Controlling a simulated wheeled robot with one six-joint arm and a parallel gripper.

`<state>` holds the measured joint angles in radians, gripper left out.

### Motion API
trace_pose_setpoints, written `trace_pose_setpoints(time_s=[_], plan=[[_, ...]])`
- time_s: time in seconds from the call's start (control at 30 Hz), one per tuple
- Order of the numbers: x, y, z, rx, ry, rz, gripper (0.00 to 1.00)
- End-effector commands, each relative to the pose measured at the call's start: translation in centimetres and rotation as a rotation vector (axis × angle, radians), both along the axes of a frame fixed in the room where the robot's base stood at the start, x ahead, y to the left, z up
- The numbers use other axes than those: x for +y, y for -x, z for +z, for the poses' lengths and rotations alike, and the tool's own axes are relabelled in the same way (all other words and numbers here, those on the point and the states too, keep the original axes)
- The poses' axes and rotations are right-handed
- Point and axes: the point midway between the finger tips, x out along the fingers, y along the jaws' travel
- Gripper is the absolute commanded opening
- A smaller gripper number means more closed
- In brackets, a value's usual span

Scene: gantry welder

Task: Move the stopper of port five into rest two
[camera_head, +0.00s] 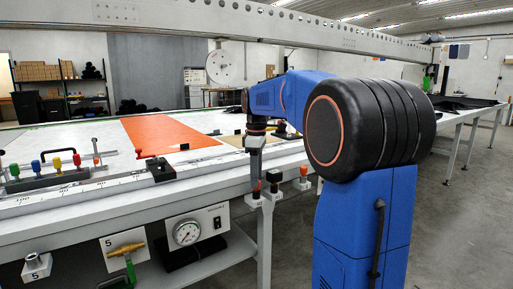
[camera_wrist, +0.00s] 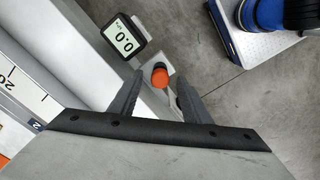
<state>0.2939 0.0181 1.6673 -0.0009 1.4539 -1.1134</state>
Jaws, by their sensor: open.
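In the wrist view an orange round-topped stopper (camera_wrist: 160,77) stands between the fingertips of my gripper (camera_wrist: 157,86). A small dark part shows beside its top. My gripper is open, with a gap visible on both sides of the stopper. In the head view my gripper (camera_head: 256,178) points down at the table's front edge, above a bracket (camera_head: 255,205) with a dark and reddish piece. A dark, red-topped piece (camera_head: 274,180) and an orange-topped piece (camera_head: 303,175) stand to its right. The bracket labels there are too small to read. Rest two is not identifiable.
Coloured knobs (camera_head: 57,165) line the table's left.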

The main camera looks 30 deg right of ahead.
Motion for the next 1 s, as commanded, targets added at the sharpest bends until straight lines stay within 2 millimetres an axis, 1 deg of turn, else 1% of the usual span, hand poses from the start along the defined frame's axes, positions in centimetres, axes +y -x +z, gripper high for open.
trace_pose_setpoints(time_s=[0.03, 0.3, 0.6, 0.7, 0.8, 1.0], plan=[[0.0, 0.0, 1.0, -0.003, 0.001, 0.000, 0.44], [0.0, -0.1, 6.4, -0.003, 0.001, 0.000, 0.44], [0.0, 0.0, 12.1, -0.002, 0.001, 0.000, 0.44], [0.0, 0.0, 13.4, -0.001, 0.001, 0.000, 0.44], [0.0, 0.0, 14.3, -0.001, 0.001, 0.000, 0.44], [0.0, 0.1, 15.0, 0.001, 0.000, 0.000, 0.44]])
